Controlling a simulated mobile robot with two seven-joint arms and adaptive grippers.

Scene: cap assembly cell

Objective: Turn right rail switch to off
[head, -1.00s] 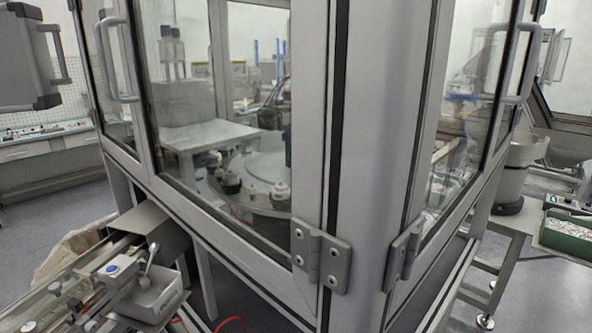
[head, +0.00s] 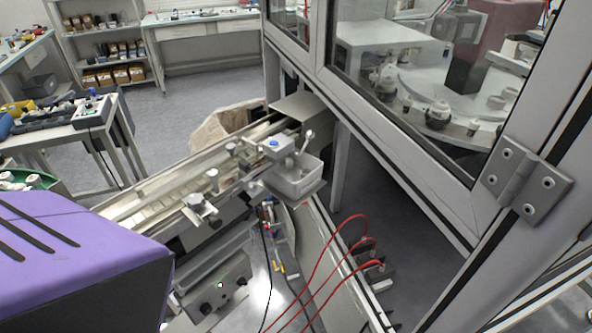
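A grey control box (head: 216,288) sits low beside the conveyor rail in the lower left of the head view. It has two dark knobs and a small bright light between them. I cannot read labels or tell which knob is the right rail switch, or its setting. The conveyor rail (head: 150,195) runs diagonally above the box, with a small grey tray (head: 294,180) and a metal lever at its far end. Neither of my grippers is in view.
A purple slotted casing (head: 75,262) fills the lower left, close to the camera. Red hoses (head: 325,265) arch right of the box. The glass-walled cabinet frame with its hinge (head: 527,182) blocks the right side. Grey floor (head: 165,125) is open behind the rail.

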